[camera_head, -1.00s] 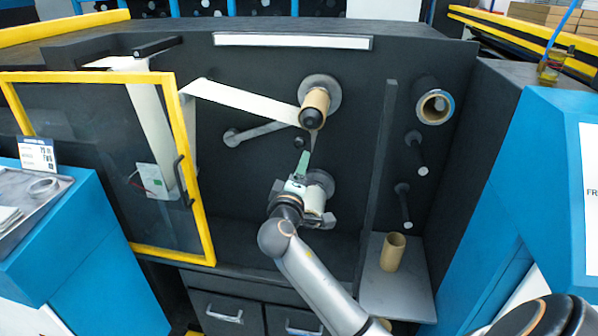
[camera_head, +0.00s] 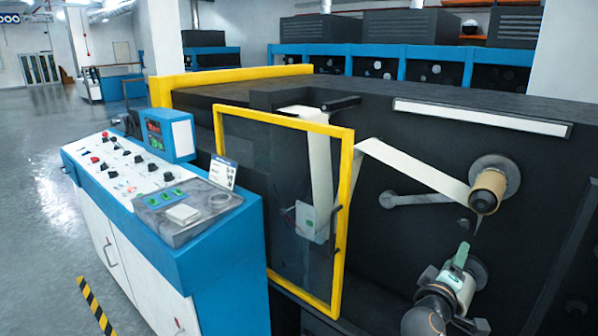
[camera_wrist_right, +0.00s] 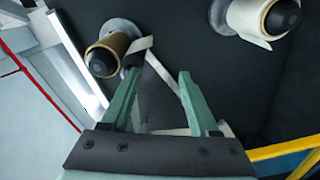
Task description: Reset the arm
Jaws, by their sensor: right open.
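My right gripper (camera_head: 462,256) shows at the lower right of the head view, in front of the machine's dark panel. Its green fingers, also seen in the right wrist view (camera_wrist_right: 158,95), are apart with nothing between them. The upper roll (camera_head: 489,188) sits on its spindle above the gripper, with a white web running left from it. A lower roll (camera_head: 466,284) is partly hidden behind the gripper. In the wrist view one roll (camera_wrist_right: 108,55) is beyond the left finger and a white roll (camera_wrist_right: 250,18) is at top right. My left gripper is not in view.
A yellow-framed glass door (camera_head: 343,215) stands left of the rolls. A blue-and-white control console (camera_head: 140,225) with buttons and a small display (camera_head: 168,134) is further left. A guide arm (camera_head: 415,199) sticks out from the panel. Open floor (camera_head: 40,190) lies at far left.

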